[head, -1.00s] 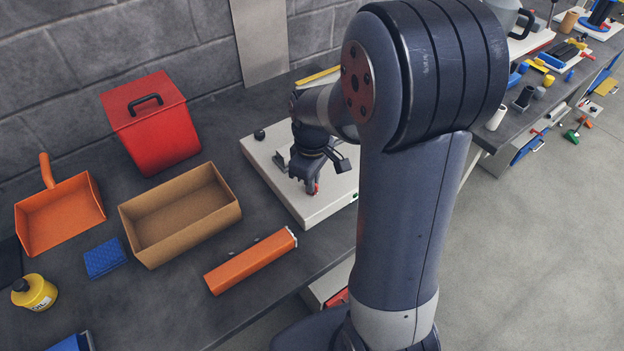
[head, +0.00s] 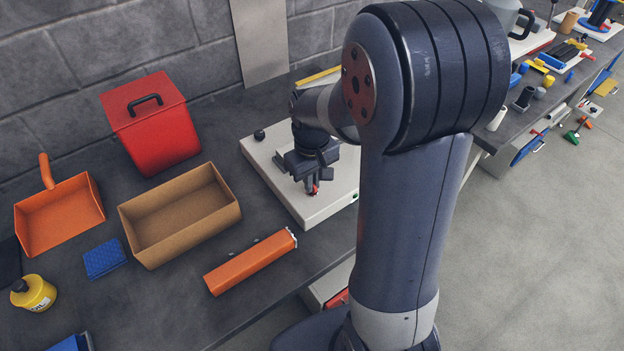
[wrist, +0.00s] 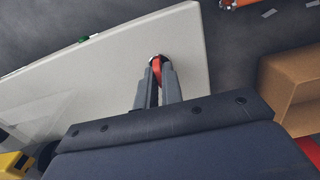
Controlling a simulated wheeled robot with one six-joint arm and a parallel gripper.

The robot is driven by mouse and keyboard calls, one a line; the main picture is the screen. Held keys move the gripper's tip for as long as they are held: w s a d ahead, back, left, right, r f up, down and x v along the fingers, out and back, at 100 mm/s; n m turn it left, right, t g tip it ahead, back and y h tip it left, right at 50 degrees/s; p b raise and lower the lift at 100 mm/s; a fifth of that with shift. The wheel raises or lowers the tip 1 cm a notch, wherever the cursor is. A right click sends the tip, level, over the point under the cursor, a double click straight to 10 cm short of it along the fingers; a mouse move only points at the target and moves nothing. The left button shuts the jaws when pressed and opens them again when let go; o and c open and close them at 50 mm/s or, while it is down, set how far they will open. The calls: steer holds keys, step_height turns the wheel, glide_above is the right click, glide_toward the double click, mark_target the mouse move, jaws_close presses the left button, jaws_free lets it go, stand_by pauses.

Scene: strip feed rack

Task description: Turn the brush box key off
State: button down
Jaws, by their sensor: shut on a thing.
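The white box (head: 315,213) lies on the bench, partly hidden behind my arm. Its pale top (wrist: 70,80) fills much of the wrist view. A red key (wrist: 156,66) stands near one edge of that top, and a bit of it shows in the head view (head: 315,190). My gripper (head: 312,187) points down over the box. In the wrist view my gripper (wrist: 158,77) is shut on the red key, with a finger on each side. The lower part of the key is hidden by the fingers.
A black knob (head: 259,134) sits at the box's left corner. A red bin (head: 155,125), a cardboard tray (head: 160,251), an orange bar (head: 250,263) and an orange dustpan (head: 60,222) stand to the left. A green part (wrist: 84,39) is at the box's far edge.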

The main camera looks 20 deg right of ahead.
steer(key=c, duration=1.6)
jaws_free()
steer(key=shift+o, duration=0.2)
step_height(320, 180, up, 11)
steer(key=shift+f, duration=0.2)
step_height(320, 180, down, 11)
steer(key=shift+r, duration=0.15)
steer(key=shift+r, duration=0.15)
